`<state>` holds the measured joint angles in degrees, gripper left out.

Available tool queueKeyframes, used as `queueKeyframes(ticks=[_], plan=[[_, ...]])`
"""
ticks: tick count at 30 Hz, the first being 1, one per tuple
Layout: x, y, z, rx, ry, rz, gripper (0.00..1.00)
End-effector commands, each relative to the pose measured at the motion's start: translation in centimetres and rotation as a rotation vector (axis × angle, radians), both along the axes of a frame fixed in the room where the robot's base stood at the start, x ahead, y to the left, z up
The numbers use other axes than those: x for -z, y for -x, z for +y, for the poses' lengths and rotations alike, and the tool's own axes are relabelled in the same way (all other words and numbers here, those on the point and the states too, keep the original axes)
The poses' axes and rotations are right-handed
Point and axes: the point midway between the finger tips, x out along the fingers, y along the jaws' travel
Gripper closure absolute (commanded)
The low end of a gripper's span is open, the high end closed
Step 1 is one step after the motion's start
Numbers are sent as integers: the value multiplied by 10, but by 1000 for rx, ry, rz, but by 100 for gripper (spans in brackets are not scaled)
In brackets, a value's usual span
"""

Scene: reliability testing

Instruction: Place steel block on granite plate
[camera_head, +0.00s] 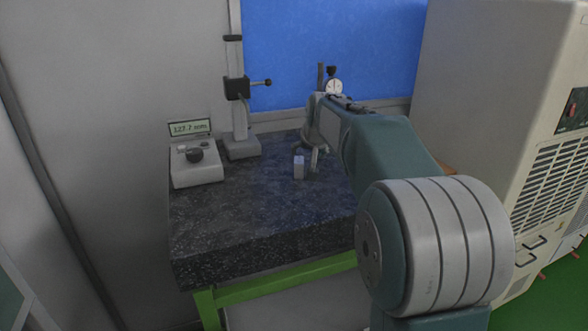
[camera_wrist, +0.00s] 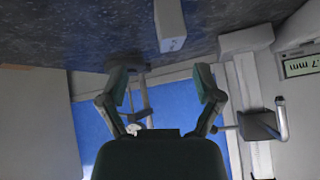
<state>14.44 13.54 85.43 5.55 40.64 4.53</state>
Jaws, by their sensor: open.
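The steel block (camera_head: 298,167) is a small, light grey upright block standing on the dark speckled granite plate (camera_head: 265,215). My gripper (camera_head: 317,155) is open at the plate, just right of the block in the head view. In the wrist view, the two spread fingers (camera_wrist: 163,82) have nothing between them. The block (camera_wrist: 172,28) shows there above the fingertips, apart from them, on the granite (camera_wrist: 80,30). My arm hides the right part of the plate in the head view.
A grey readout box (camera_head: 197,165) with a small display stands at the plate's left. A measuring stand (camera_head: 240,125) rises at the back, and a dial gauge (camera_head: 333,87) shows behind my gripper. A large beige cabinet (camera_head: 490,90) is at right. The plate's front is clear.

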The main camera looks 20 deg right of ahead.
Motion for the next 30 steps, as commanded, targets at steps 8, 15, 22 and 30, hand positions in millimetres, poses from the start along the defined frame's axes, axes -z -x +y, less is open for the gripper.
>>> queueKeyframes(ticks=[8,15,22,30], plan=[[24,-21,7,-3,7,0,17],[50,-44,4,-3,6,3,17],[63,-55,0,-2,4,0,17],[62,-55,2,-3,7,0,57]])
